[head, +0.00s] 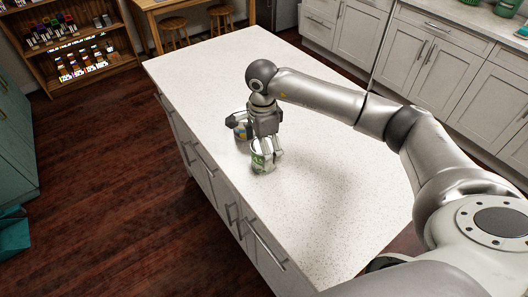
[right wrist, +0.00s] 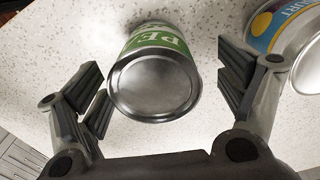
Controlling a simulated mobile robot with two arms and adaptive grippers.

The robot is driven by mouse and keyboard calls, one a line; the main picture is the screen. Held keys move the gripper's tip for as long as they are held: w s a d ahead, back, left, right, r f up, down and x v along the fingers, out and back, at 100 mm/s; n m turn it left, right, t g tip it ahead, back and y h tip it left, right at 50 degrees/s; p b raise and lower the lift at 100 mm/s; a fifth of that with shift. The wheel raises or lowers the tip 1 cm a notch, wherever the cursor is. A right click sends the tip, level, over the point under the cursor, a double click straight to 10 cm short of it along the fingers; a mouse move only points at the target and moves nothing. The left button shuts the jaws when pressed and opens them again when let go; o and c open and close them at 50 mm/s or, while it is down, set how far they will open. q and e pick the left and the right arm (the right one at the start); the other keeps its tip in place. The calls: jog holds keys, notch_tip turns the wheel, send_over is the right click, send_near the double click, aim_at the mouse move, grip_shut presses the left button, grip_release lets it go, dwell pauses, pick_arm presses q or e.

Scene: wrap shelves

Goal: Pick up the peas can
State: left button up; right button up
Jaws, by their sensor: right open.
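The peas can (head: 260,163) stands on the pale speckled island near its left edge. It has a green and white label, and in the right wrist view the can (right wrist: 155,86) shows its silver end and the letters "PE". My right gripper (head: 267,146) is over the can, with its fingers on either side. In the right wrist view the open fingers (right wrist: 163,84) flank the can, with a gap visible on the left and the right finger very near its side. I cannot tell whether that finger touches. My left gripper is not in view.
A second container (head: 240,125), blue and yellow with "URT" showing in the right wrist view (right wrist: 290,40), stands just behind the peas can, close to the right finger. The rest of the island top (head: 320,200) is clear. Stools (head: 173,27) stand beyond its far end.

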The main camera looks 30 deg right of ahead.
jog(key=f, duration=0.1)
jog(key=f+p, duration=0.1)
jog(key=f, duration=0.1)
jog(key=shift+s+d+f, duration=0.1)
jog(key=shift+s+f, duration=0.05)
jog(key=shift+s, duration=0.1)
jog(key=shift+f, duration=0.35)
jog(key=shift+c, duration=0.5)
jog(key=c, duration=0.8)
